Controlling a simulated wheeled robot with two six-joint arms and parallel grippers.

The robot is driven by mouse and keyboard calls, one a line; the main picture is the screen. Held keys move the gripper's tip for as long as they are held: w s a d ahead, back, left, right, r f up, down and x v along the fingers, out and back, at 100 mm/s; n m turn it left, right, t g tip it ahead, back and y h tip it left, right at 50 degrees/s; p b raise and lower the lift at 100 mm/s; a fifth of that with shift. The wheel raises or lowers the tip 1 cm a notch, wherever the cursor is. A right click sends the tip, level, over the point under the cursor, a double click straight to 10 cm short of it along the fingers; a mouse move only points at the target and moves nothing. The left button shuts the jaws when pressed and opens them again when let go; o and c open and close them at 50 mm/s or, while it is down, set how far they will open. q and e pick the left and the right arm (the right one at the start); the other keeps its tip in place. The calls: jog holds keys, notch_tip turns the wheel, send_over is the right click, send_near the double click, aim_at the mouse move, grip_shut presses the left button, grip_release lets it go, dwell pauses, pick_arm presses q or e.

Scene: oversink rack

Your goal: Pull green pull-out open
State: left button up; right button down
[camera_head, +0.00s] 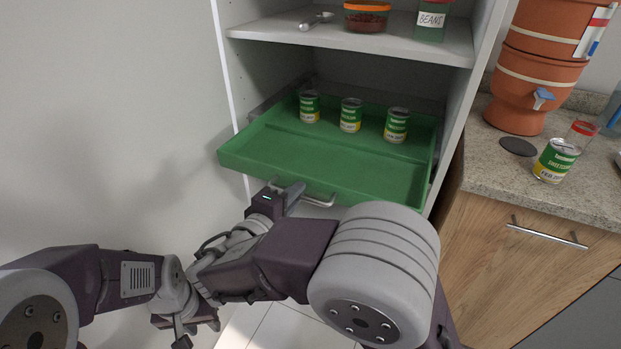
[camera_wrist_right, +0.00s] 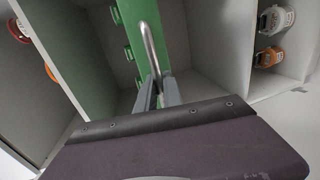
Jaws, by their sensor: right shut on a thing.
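The green pull-out (camera_head: 320,170) is a shallow tray that juts forward out of the white cabinet, beyond the shelf above it. Three green-labelled cans stand upright toward its back: one on the left (camera_head: 309,107), one in the middle (camera_head: 350,115) and one on the right (camera_head: 396,125). A metal bar handle (camera_head: 319,202) is on its front and also shows in the right wrist view (camera_wrist_right: 150,38). My right gripper (camera_head: 289,192) is shut on the left part of this handle; its fingers (camera_wrist_right: 158,92) straddle the bar. My left gripper (camera_head: 183,332) hangs low at the left, away from the pull-out; its jaws are unclear.
The shelf above (camera_head: 350,43) holds a metal scoop (camera_head: 316,21), an orange-lidded container (camera_head: 366,16) and a beans jar (camera_head: 431,20). On the right counter (camera_head: 492,165) stand a terracotta dispenser (camera_head: 535,82) and a can (camera_head: 556,160). A wall bounds the left.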

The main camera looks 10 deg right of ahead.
jog(key=f+v, duration=0.2)
jog(key=v, duration=0.8)
jog(key=shift+s+a, duration=0.15)
jog(key=shift+s, duration=0.15)
jog(key=c, duration=1.8)
grip_release()
